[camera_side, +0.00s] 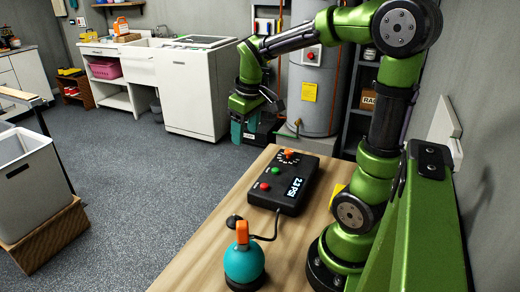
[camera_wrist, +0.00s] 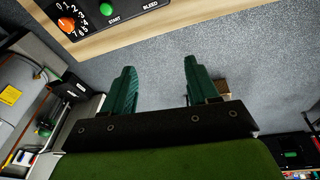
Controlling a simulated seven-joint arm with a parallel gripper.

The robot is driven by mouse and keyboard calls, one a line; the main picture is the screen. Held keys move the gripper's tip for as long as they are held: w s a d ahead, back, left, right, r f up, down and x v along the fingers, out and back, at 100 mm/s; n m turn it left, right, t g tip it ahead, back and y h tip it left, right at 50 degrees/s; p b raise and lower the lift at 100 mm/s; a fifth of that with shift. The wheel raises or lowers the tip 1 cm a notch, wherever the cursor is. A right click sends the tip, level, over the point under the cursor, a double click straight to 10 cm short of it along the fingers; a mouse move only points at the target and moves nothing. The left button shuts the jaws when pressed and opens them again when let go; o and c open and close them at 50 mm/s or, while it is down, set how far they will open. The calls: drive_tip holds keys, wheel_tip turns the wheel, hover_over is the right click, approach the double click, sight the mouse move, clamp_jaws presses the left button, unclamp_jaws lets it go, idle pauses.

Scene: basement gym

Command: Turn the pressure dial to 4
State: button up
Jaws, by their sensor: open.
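The pressure dial is an orange knob (camera_side: 288,154) at the far end of a black control box (camera_side: 302,173) on the wooden table. In the wrist view the knob (camera_wrist: 66,24) is at the top left, ringed by white numbers; where it points is too small to tell. The box's display (camera_side: 295,189) reads 2.3 PSI. My gripper (camera_side: 237,138) hangs in the air beyond the far left edge of the table, apart from the dial. In the wrist view its green fingers (camera_wrist: 157,75) are spread, with nothing between them.
A green button (camera_side: 275,170) and a red button (camera_side: 264,186) sit on the box. A teal round object with an orange top (camera_side: 244,262) stands nearer on the table (camera_side: 200,262); a black hose runs near it to the box. Open floor lies left of the table.

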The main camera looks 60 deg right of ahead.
sight(289, 151)
drive_tip(key=d+n+g+h, duration=0.2)
drive_tip(key=d+n+g, duration=0.3)
drive_tip(key=d+n, duration=0.8)
drive_tip(key=s+d+f, duration=0.1)
drive_tip(key=d+f, duration=0.1)
drive_tip(key=f, duration=0.3)
drive_tip(key=s+d+f+m, duration=0.1)
drive_tip(key=s+d+f, duration=0.1)
drive_tip(key=f, duration=0.3)
drive_tip(key=s+d+f+m, duration=0.1)
drive_tip(key=d+f, duration=0.1)
drive_tip(key=f, duration=0.3)
drive_tip(key=shift+s+d+f, duration=0.15)
drive_tip(key=shift+s+d, duration=0.2)
drive_tip(key=shift+d, duration=0.05)
drive_tip(key=c, duration=1)
drive_tip(key=shift+c, duration=0.2)
